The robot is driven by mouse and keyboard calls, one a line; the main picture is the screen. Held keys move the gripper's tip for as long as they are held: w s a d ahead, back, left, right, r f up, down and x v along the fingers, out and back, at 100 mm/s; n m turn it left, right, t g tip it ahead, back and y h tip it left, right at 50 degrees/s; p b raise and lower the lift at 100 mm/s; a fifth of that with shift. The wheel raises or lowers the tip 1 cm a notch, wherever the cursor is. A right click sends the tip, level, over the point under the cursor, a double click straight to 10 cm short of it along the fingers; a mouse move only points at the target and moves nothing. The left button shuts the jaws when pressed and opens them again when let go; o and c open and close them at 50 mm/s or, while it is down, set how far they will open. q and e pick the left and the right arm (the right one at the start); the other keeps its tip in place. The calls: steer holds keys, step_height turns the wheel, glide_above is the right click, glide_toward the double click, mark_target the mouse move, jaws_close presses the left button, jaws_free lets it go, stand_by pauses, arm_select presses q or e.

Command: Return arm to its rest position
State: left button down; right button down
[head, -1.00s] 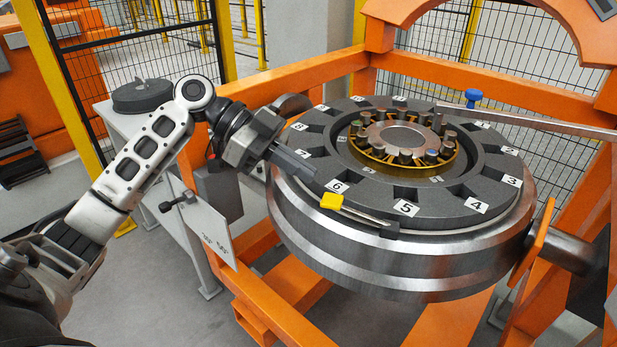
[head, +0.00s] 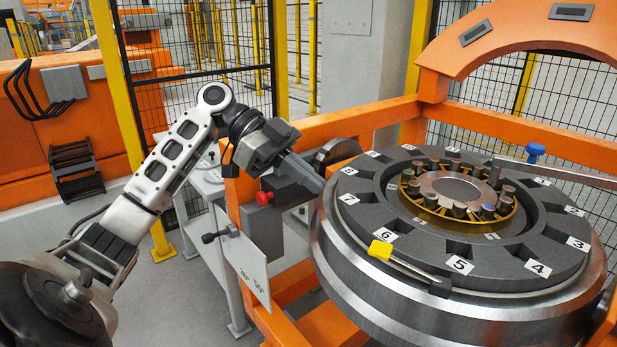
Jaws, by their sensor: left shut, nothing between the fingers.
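My left arm comes in from the left, and its gripper (head: 312,180) is shut and empty. Its fingertips are at the left edge of the large wheel (head: 375,290), near the label 7; I cannot tell whether they touch it. On the wheel lies a dark grey ring (head: 395,222) with numbered white labels around its top. A golden hub ring with several studs (head: 450,212) sits in its middle. A thin tool with a yellow block (head: 381,250) lies along the ring's front left edge, by label 6. My right gripper is not in view.
An orange gantry frame (head: 372,122) surrounds the wheel. A white plate with angle marks (head: 247,268) hangs left of it. A blue knob (head: 535,152) and a long bar (head: 560,170) are at the right. A grey side table (head: 213,187) stands behind my arm. A mesh fence is behind.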

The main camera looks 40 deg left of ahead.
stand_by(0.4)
arm_select(q)
steer(key=s+d+f+n+g+y, duration=0.1)
steer(key=s+d+f+n+y, duration=0.15)
steer(key=f, duration=0.55)
steer(key=s+d+f+n+y, duration=0.15)
steer(key=d+f, duration=0.25)
steer(key=f, duration=0.5)
steer(key=s+d+f+n+g+y, duration=0.1)
steer(key=s+d+f+y, duration=0.15)
steer(key=f, duration=0.55)
steer(key=s+d+f+n+t+y, duration=0.1)
steer(key=s+d+f+n+y, duration=0.1)
steer(key=s+d+n, duration=0.3)
steer(key=s+f+n+t+y, duration=0.1)
steer(key=s+f+n+y, duration=0.15)
steer(key=s, duration=0.45)
steer(key=w+d+f+t+h, duration=0.2)
steer(key=w+d+f+t, duration=0.3)
steer(key=w+f+t, duration=0.1)
steer(key=shift+w+d+t, duration=0.3)
steer(key=shift+w+t, duration=0.2)
